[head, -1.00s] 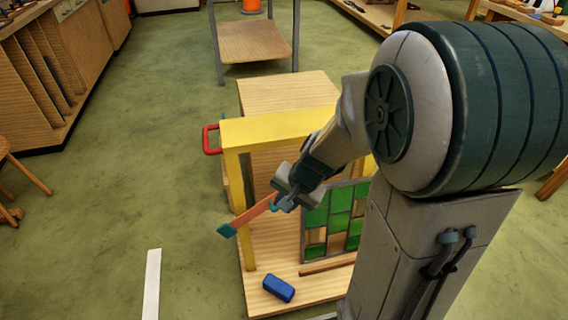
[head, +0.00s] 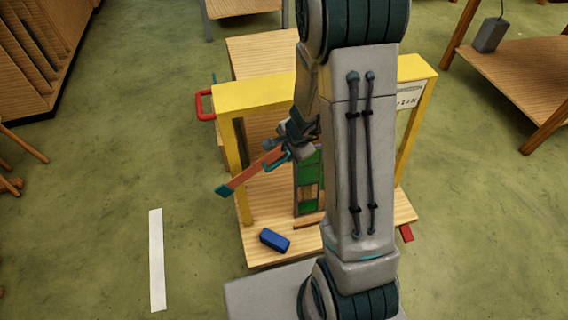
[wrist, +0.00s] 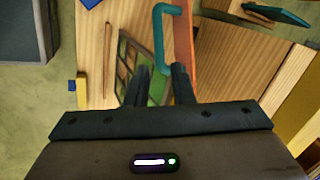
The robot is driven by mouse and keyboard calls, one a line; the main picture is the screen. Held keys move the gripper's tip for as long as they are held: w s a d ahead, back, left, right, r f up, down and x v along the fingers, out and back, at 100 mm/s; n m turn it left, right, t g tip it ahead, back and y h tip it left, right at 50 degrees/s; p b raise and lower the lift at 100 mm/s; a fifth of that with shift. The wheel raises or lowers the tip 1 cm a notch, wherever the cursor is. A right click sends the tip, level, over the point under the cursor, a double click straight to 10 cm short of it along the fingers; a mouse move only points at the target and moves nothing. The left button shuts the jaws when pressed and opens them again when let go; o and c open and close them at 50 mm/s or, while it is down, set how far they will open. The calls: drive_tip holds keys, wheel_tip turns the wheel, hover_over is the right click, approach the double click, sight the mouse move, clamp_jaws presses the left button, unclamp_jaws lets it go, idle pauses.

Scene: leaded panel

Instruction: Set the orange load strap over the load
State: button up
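The orange load strap (head: 252,170) has a teal end (head: 222,190) and a teal loop handle (head: 277,161). In the head view it slants outward at the left of the cart, its teal end low on the left. The load, a leaded panel with green glass (head: 308,184), stands upright on the wooden cart (head: 262,202), partly hidden by my arm. My gripper (wrist: 160,85) is at the strap's handle, fingers apart. In the wrist view the handle (wrist: 160,40) and strap (wrist: 186,45) lie just beyond the fingertips; I see nothing clamped between them.
A yellow frame (head: 255,93) with posts spans the cart; a sign (head: 408,96) hangs on its right. A blue block (head: 274,240) lies on the cart's front. A red handle (head: 204,104) sticks out left. A white strip (head: 157,260) marks open floor. A wooden table (head: 520,75) stands right.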

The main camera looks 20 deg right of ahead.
sight(285, 158)
drive_tip(key=b+x, duration=0.3)
drive_tip(key=x, duration=0.4)
clamp_jaws()
